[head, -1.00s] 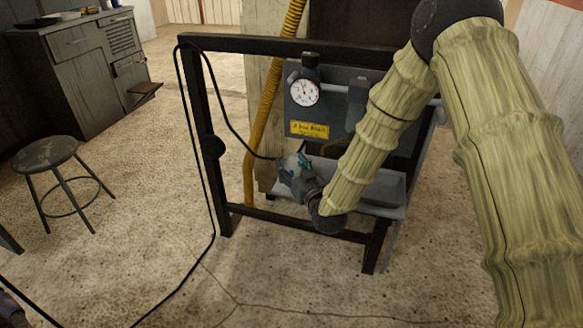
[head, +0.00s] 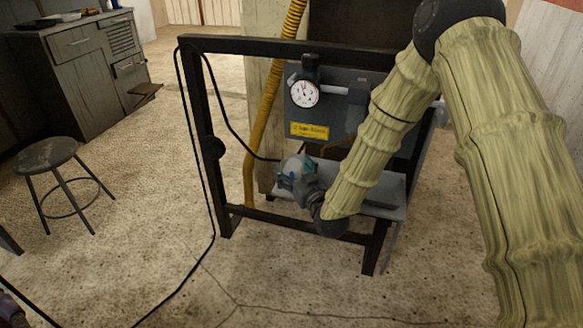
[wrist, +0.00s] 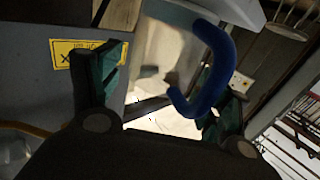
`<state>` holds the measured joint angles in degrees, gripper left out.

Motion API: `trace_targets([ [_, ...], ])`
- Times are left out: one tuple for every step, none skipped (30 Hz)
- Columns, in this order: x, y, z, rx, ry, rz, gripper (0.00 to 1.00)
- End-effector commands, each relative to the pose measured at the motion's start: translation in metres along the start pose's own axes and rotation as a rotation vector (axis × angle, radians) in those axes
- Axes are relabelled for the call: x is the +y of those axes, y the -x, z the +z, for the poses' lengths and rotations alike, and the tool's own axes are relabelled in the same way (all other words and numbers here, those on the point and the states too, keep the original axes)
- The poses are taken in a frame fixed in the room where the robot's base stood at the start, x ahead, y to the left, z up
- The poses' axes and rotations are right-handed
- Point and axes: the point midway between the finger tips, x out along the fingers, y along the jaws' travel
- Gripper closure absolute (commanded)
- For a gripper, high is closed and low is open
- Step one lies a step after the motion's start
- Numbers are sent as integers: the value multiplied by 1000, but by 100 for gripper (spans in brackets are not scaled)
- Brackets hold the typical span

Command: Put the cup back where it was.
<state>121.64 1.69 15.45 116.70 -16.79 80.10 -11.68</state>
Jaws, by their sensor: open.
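The cup has a pale body (wrist: 180,45) and a thick blue handle (wrist: 215,75) in the wrist view. It lies between the two teal fingers of my gripper (wrist: 170,85), with the handle close to the right finger. My gripper is open. I cannot tell whether either finger touches the cup. In the head view my gripper (head: 297,176) is at the front of the dark rack, left of the grey shelf. A small pale patch of the cup (head: 293,163) shows among the fingers; the rest is hidden.
The dark rack frame (head: 205,130) surrounds a grey panel with a round gauge (head: 305,93) and a yellow label (head: 309,130). The grey shelf (head: 385,193) looks bare on its right. A yellow hose (head: 267,100) and a black cable (head: 212,190) run nearby. A stool (head: 45,155) stands left.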

Motion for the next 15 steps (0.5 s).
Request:
trace_targets([
  [0, 7, 0, -2, 0, 1, 22],
  [0, 12, 0, -3, -1, 1, 22],
  [0, 19, 0, -2, -1, 1, 22],
  [0, 25, 0, -3, -1, 1, 22],
  [0, 31, 0, -3, -1, 0, 22],
  [0, 38, 0, -2, -1, 0, 22],
  [0, 44, 0, -3, -1, -1, 22],
  [0, 49, -1, -2, -1, -1, 22],
  [0, 57, -1, -2, -1, -1, 22],
  [0, 62, 0, -3, -1, 0, 22],
  [0, 67, 0, -2, 0, 0, 22],
  [0, 74, 0, -2, 0, 1, 22],
  [0, 79, 0, -3, 0, 1, 22],
  [1, 83, -1, -1, 0, 1, 22],
  [0, 88, 0, -2, 0, 1, 22],
])
